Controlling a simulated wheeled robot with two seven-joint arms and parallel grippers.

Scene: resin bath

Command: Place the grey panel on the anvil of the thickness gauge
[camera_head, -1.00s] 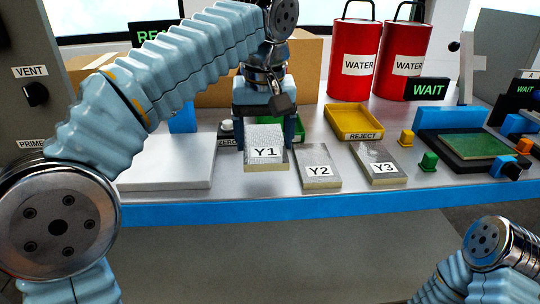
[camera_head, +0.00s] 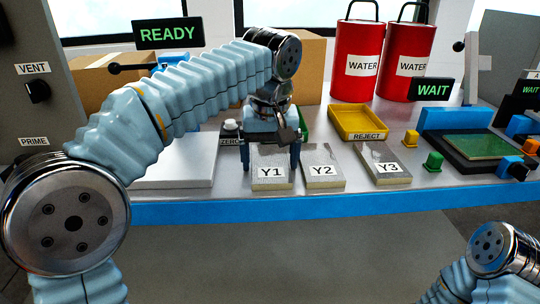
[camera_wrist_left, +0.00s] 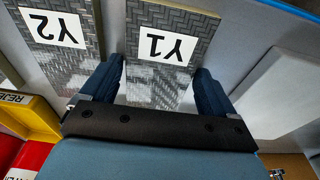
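The grey woven-looking panel labelled Y1 (camera_head: 270,158) lies flat at bench level near the front edge, left of panels Y2 (camera_head: 322,158) and Y3 (camera_head: 382,155). My left gripper (camera_head: 270,160) points down over Y1, with one finger along each side. The thickness gauge is not clearly made out. A ZERO label and white button (camera_head: 230,127) show behind my gripper; an anvil there is hidden by my arm. My right gripper is out of view.
A white slab (camera_head: 172,170) lies left of Y1. A yellow REJECT tray (camera_head: 358,122) stands behind Y2 and Y3, with red WATER cans (camera_head: 355,50) further back. Cardboard boxes (camera_head: 310,70) stand behind my arm. Green and orange blocks are at right.

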